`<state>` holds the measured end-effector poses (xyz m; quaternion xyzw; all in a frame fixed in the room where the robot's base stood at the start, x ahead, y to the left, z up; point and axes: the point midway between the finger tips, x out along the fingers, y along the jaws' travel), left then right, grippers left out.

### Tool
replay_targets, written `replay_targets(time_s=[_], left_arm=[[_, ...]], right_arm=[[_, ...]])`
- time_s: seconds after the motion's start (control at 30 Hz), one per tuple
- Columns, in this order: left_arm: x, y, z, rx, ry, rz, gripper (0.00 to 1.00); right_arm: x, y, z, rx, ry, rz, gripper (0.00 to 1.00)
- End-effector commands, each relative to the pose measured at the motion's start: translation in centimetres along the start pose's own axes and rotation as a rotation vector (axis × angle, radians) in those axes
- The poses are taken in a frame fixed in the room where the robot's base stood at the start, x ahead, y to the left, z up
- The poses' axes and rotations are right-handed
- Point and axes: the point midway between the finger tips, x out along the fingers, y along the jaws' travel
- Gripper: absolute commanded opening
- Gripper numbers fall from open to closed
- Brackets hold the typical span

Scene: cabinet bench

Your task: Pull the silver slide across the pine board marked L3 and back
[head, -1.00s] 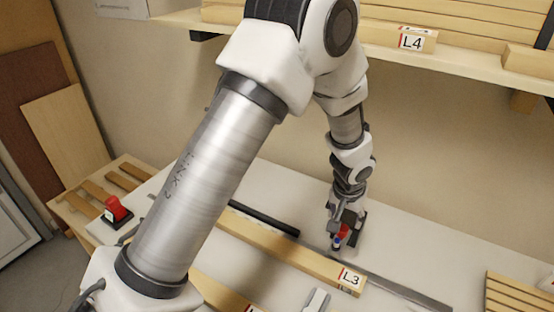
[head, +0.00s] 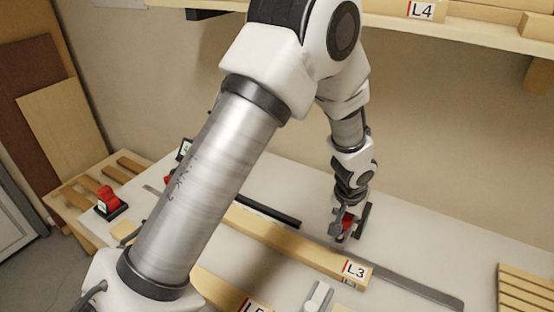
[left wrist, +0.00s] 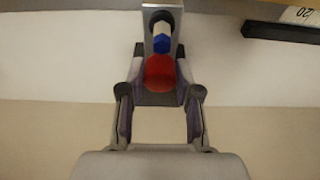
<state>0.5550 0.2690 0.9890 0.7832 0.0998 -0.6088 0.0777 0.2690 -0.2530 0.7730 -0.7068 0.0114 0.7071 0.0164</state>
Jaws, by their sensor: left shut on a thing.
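The pine board marked L3 (head: 300,247) lies on the pale bench, its label at the right end. A long flat silver-grey strip (head: 425,289) runs along its far side; I cannot tell if it is part of the slide. My left gripper (head: 347,232) is just beyond the board, shut on a red handle (head: 348,219). In the left wrist view the red handle (left wrist: 160,73) sits between the fingers (left wrist: 160,92), with a blue piece (left wrist: 162,43) and a silver bar (left wrist: 147,35) beyond it. The handle's base is hidden in the head view. My right gripper is not in view.
A black bar (head: 268,212) lies behind the board. A pale grey fitting (head: 318,296) and another pine board (head: 232,293) are in front. A red-topped device (head: 108,200) stands at left, slats (head: 525,292) at right. The L4 shelf (head: 470,35) hangs above.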

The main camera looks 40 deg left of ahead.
Motion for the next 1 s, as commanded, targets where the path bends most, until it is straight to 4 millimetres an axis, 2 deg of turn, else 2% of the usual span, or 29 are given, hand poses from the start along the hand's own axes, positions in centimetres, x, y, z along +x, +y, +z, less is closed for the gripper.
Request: replay_targets(time_s=[0.5, 1.0], left_arm=[[-0.6, 0.0, 2.9, 0.001, 0.0, 0.0, 0.13], [-1.5, 0.0, 5.8, 0.0, 0.0, 0.0, 0.13]], right_arm=[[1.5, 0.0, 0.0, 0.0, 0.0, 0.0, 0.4], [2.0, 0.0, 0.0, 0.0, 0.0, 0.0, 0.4]])
